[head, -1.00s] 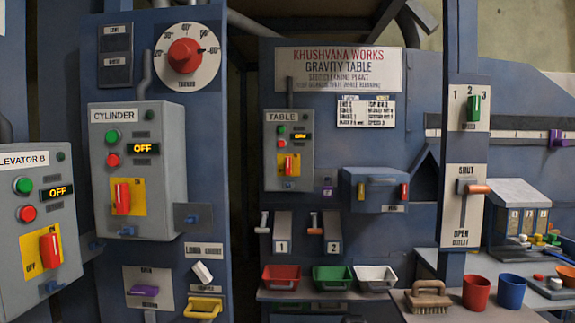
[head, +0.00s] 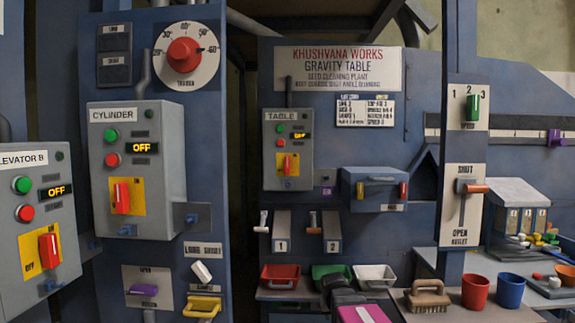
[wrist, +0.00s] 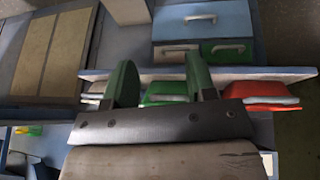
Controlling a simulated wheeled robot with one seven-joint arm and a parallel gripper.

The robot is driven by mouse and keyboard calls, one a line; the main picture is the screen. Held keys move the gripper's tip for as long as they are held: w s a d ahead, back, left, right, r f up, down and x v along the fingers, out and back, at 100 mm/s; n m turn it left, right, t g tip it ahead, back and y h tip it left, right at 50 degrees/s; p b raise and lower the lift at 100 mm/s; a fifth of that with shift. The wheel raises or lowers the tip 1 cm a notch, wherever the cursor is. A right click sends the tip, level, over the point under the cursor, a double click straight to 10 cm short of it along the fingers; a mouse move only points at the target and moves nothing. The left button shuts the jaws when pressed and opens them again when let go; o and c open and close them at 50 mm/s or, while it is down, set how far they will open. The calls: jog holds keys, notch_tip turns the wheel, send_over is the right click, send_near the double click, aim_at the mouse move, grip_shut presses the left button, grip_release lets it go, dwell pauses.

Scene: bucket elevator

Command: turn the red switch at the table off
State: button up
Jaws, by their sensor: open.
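The grey TABLE control box (head: 288,150) hangs on the blue gravity table panel in the head view. Its red switch (head: 287,164) sits on a small yellow plate and looks about upright. The small lit display (head: 300,136) above it is too blurred to read surely. My gripper (head: 338,284) shows at the bottom of the head view, in front of the green tray, well below and to the right of the box. In the wrist view, its two green fingers (wrist: 160,65) are apart with nothing held between them. The switch does not show in the wrist view.
Similar red switches sit on the CYLINDER box (head: 136,165) and ELEVATOR B box (head: 36,215), both displaying OFF. A shelf holds a red tray (head: 280,272), green tray (head: 322,270) and white tray (head: 377,272). A brush (head: 428,297) and cups stand at right.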

jog(key=w+a+r+t, duration=0.4)
jog(key=w+r, duration=0.4)
jog(key=r, duration=0.3)
jog(key=t+y, duration=0.1)
jog(key=t, duration=0.8)
send_near(288, 163)
jog(key=w, duration=1)
jog(key=shift+w+d+f, duration=0.15)
jog(key=shift+c, duration=0.3)
jog(key=c, duration=0.9)
